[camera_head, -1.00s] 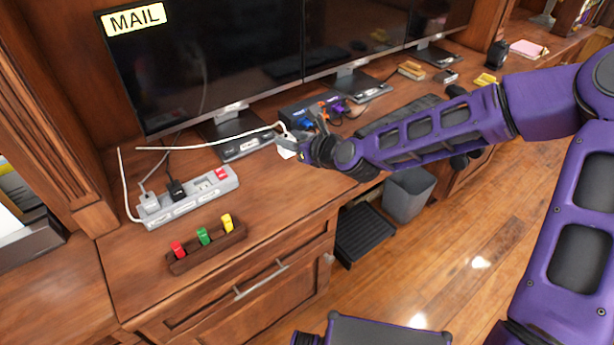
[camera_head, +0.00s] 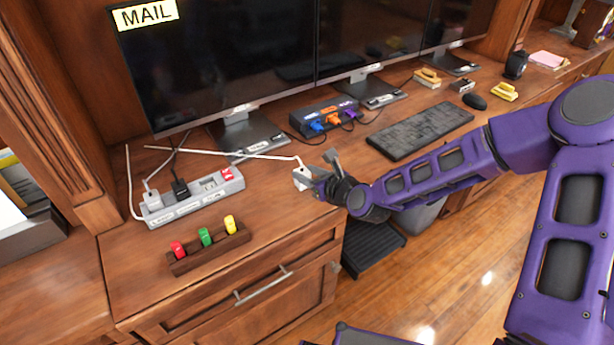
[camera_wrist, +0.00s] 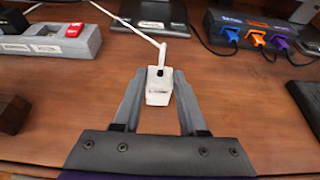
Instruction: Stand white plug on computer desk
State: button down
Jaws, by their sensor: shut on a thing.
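The white plug (camera_head: 301,178) is between my fingertips low over the computer desk (camera_head: 270,195), near its front edge. In the wrist view the white plug (camera_wrist: 159,88) sits between both fingers, with its white cord leading away from its far end. My gripper (camera_head: 318,172) is shut on it; it also shows in the wrist view (camera_wrist: 158,82). I cannot tell whether the plug's underside touches the desk. The plug's prongs are not visible.
A grey power strip (camera_head: 192,198) with a white and a black plug lies left. A wooden rack (camera_head: 208,249) holds red, green and yellow pieces. A network box (camera_head: 325,117), keyboard (camera_head: 420,130) and monitors stand behind. Desk around the plug is clear.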

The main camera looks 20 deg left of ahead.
jog(key=shift+f, duration=0.2)
jog(key=shift+c, duration=2.3)
grip_release()
jog(key=shift+r, duration=0.2)
jog(key=p+v, duration=0.2)
jog(key=v, duration=1)
jog(key=shift+f, duration=0.1)
